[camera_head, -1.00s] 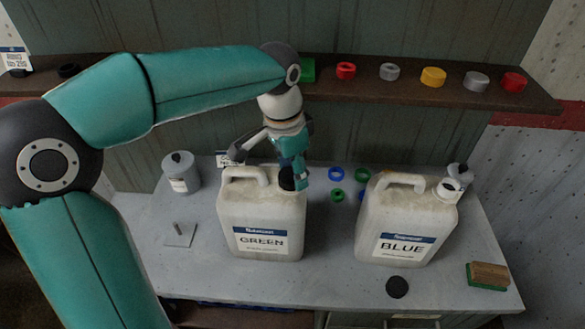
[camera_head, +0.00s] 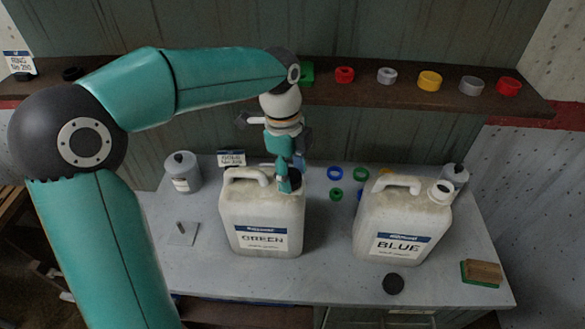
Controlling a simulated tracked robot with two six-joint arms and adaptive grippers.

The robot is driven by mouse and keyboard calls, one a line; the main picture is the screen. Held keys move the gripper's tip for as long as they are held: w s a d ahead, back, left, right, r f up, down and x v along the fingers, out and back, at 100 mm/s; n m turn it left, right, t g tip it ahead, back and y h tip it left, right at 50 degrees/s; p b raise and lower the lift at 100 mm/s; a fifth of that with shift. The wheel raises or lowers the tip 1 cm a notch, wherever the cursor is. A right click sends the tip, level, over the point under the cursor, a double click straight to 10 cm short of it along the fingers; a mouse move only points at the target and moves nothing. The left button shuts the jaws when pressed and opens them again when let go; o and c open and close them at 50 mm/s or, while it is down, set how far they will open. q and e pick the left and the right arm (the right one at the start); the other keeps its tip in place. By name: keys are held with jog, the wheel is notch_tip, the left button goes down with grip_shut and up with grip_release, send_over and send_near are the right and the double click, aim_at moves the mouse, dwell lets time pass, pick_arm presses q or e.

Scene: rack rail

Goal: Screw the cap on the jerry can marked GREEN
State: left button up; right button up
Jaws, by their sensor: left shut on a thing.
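The white jerry can marked GREEN (camera_head: 262,212) stands upright on the grey bench, left of the can marked BLUE (camera_head: 403,220). My left gripper (camera_head: 290,182) points down over the GREEN can's neck, at the right of its top handle. It is shut on a dark cap (camera_head: 294,177), partly hidden by the fingers. The cap is at the neck; I cannot tell how far it is seated. The BLUE can's neck (camera_head: 441,190) is open. A black disc (camera_head: 393,284) lies on the bench in front of the BLUE can. My right gripper is not in view.
A wooden shelf (camera_head: 210,83) behind carries several coloured rings and caps. Blue and green rings (camera_head: 335,173) lie between and behind the cans. A grey canister (camera_head: 182,172) and a spike plate (camera_head: 180,233) stand left; a brush (camera_head: 481,272) lies right. The bench front is mostly clear.

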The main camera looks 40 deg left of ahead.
pick_arm(q)
jog(key=m, duration=0.8)
jog(key=shift+w+f+g, duration=0.1)
jog(key=shift+g, duration=0.3)
jog(key=m, duration=0.3)
jog(key=shift+s+y, duration=0.25)
jog(key=shift+y, duration=0.05)
jog(key=shift+m, duration=1.2)
jog(key=o, duration=1.4)
jog(key=shift+w+r, duration=0.1)
jog(key=shift+r, duration=0.1)
